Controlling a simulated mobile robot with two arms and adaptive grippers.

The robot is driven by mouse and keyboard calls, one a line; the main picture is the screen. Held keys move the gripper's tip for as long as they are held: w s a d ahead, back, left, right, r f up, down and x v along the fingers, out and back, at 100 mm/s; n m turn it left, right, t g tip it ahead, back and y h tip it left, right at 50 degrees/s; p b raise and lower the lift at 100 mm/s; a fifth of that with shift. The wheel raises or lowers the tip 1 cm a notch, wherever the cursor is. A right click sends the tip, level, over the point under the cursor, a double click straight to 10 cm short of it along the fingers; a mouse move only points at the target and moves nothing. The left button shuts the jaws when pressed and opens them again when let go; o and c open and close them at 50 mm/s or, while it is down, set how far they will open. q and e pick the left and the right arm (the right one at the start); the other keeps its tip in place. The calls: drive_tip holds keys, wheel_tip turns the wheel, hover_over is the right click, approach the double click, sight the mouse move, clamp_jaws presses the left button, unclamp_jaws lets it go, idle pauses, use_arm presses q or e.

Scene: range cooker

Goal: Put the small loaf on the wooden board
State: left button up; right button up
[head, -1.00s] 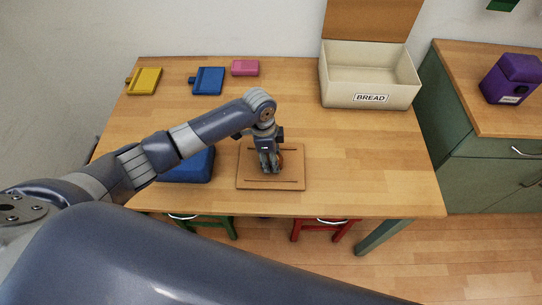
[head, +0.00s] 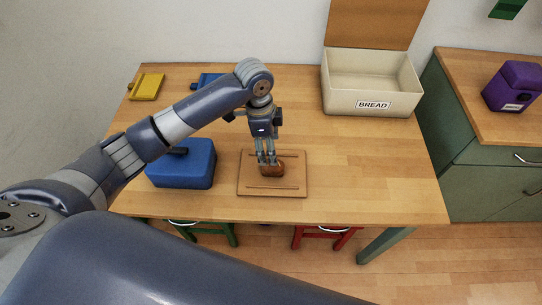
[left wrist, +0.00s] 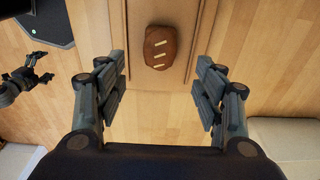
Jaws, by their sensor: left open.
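The small brown loaf (head: 272,168) lies on the wooden board (head: 292,160), near the middle of it. In the left wrist view the loaf (left wrist: 161,46), with pale score marks on top, rests on the board (left wrist: 180,76) ahead of and between the fingers. My left gripper (head: 267,163) is right above the loaf in the head view, pointing down. In the left wrist view its fingers (left wrist: 160,92) are spread wide with nothing between their tips. My right gripper (left wrist: 30,78) shows dark at the left edge of the left wrist view, away from the board, its jaws unclear.
A blue box with a dark handle (head: 183,166) stands just left of the board. The open bread bin (head: 372,104) is at the back right. The table right of the board is clear.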

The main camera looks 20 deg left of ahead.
use_arm(q)
drive_tip(key=shift+a+r, duration=0.15)
drive_tip(key=shift+r, duration=1.15)
idle(0.4)
